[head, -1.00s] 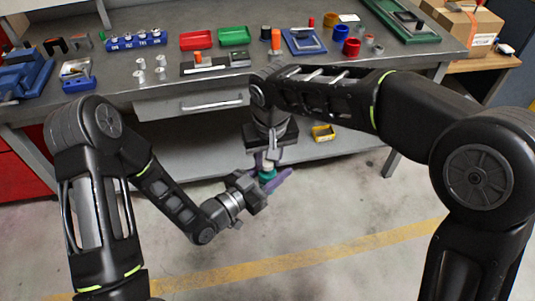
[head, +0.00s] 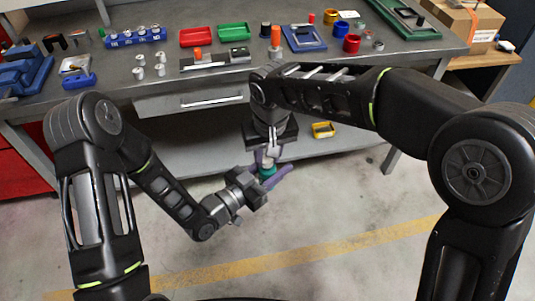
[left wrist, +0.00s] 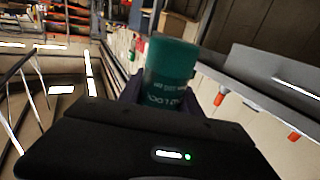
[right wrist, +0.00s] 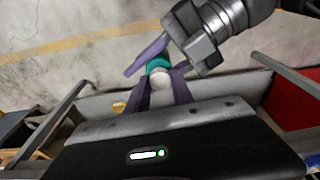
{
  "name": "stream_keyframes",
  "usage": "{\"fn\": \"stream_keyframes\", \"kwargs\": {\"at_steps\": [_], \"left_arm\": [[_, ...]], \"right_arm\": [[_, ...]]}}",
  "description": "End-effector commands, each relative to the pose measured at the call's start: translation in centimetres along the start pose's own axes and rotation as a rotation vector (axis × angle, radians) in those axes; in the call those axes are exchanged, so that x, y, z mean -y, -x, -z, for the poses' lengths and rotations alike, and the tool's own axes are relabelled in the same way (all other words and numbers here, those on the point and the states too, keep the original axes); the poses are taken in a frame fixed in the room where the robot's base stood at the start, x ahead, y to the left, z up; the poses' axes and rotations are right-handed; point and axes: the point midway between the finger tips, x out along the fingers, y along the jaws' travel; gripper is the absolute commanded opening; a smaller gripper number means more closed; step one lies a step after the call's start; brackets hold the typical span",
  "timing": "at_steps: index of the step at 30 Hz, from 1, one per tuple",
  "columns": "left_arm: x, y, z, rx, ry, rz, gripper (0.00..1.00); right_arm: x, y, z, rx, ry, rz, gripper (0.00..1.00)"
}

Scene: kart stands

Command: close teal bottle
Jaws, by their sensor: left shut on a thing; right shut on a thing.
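The teal bottle (head: 267,172) is in the air in front of the bench, between my two grippers. My left gripper (head: 262,182) is shut on its body from the side, with purple fingers around it. The teal body with pale lettering fills the middle of the left wrist view (left wrist: 170,80). My right gripper (head: 268,160) comes from above and is shut on the white cap (right wrist: 160,80). In the right wrist view the cap sits between the purple fingers, in line with the teal body (right wrist: 157,64). I cannot tell whether the cap is fully seated.
The grey bench (head: 300,75) stands behind, with a drawer (head: 195,102) and a lower shelf. On it are a red tray (head: 197,36), a green tray (head: 233,31) and several small parts. A yellow bin (head: 323,130) is on the lower shelf. The floor in front is clear.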

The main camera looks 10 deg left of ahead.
Motion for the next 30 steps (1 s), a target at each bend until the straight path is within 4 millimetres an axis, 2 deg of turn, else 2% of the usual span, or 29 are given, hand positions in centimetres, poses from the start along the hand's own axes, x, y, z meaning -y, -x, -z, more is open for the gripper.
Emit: {"fn": "stream_keyframes", "kwargs": {"at_steps": [15, 19, 23, 30], "left_arm": [[0.0, -0.01, 0.03, -0.001, 0.0, 0.0, 0.0], [0.01, -0.01, 0.02, -0.001, 0.0, 0.0, 0.0], [0.01, 0.0, 0.02, 0.0, 0.0, 0.0, 0.0], [0.02, 0.0, 0.0, 0.0, 0.0, 0.0, 0.0]], "right_arm": [[-0.02, -0.89, -0.15, 0.001, -0.005, -0.001, 0.0], [0.1, -0.88, -0.14, 0.002, -0.082, -0.014, 0.0], [0.27, -0.89, -0.07, 0.0, -0.308, -0.049, 0.0], [0.51, -0.98, 0.16, -0.002, -0.968, -0.151, 0.0]]}}
